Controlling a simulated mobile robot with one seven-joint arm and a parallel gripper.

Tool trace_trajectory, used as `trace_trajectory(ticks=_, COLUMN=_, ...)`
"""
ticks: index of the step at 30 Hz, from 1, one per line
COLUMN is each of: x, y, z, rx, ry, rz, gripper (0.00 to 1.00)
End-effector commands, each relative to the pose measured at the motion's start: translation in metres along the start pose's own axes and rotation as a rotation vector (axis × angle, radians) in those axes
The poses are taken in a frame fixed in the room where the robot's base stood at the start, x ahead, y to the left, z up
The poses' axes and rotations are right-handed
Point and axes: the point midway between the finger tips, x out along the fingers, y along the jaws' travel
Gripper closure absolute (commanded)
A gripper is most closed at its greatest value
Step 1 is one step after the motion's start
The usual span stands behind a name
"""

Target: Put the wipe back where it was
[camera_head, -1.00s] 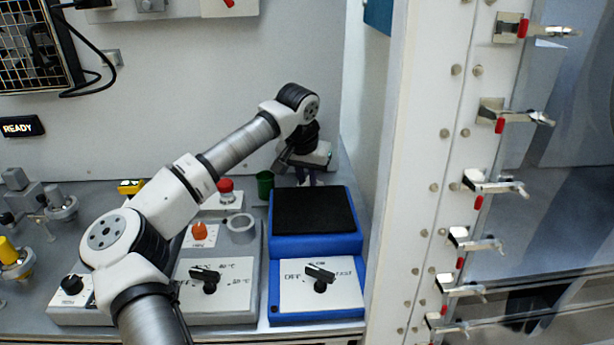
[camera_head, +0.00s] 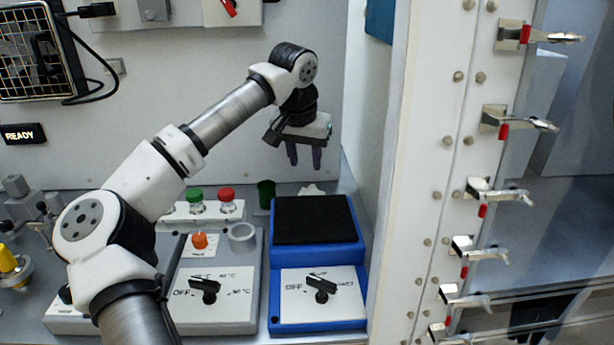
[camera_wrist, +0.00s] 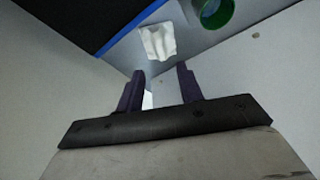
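The wipe is a crumpled white piece (camera_head: 311,189) on the grey bench behind the blue device. It also shows in the wrist view (camera_wrist: 158,41), lying beside the green cup. My gripper (camera_head: 306,163) is raised above and behind the blue device, fingers pointing down. In the wrist view its two dark purple fingers (camera_wrist: 160,80) stand apart with nothing between them, and the wipe lies beyond their tips, not touching them.
The green cup (camera_head: 266,194) stands left of the wipe. The blue device (camera_head: 274,245) with a black top pad is in front of it. A white wall post (camera_head: 420,150) rises at right.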

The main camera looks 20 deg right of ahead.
Motion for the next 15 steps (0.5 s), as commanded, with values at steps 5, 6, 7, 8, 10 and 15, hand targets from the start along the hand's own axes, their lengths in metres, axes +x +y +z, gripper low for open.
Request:
trace_trajectory(ticks=5, x=-0.023, y=-0.001, z=0.0, rx=-0.001, ry=0.001, rz=-0.002, gripper=0.63)
trace_trajectory(ticks=6, x=-0.025, y=-0.001, z=0.0, rx=0.0, ry=0.0, rz=-0.001, gripper=0.63)
trace_trajectory(ticks=7, x=-0.027, y=0.0, z=0.0, rx=0.0, ry=0.0, rz=-0.001, gripper=0.63)
trace_trajectory(ticks=8, x=-0.028, y=0.0, z=0.0, rx=0.0, ry=0.0, rz=-0.001, gripper=0.63)
trace_trajectory(ticks=10, x=-0.029, y=0.0, z=0.0, rx=0.0, ry=-0.001, rz=0.0, gripper=0.63)
trace_trajectory(ticks=15, x=-0.029, y=0.0, z=0.0, rx=0.0, ry=-0.001, rz=0.0, gripper=0.63)
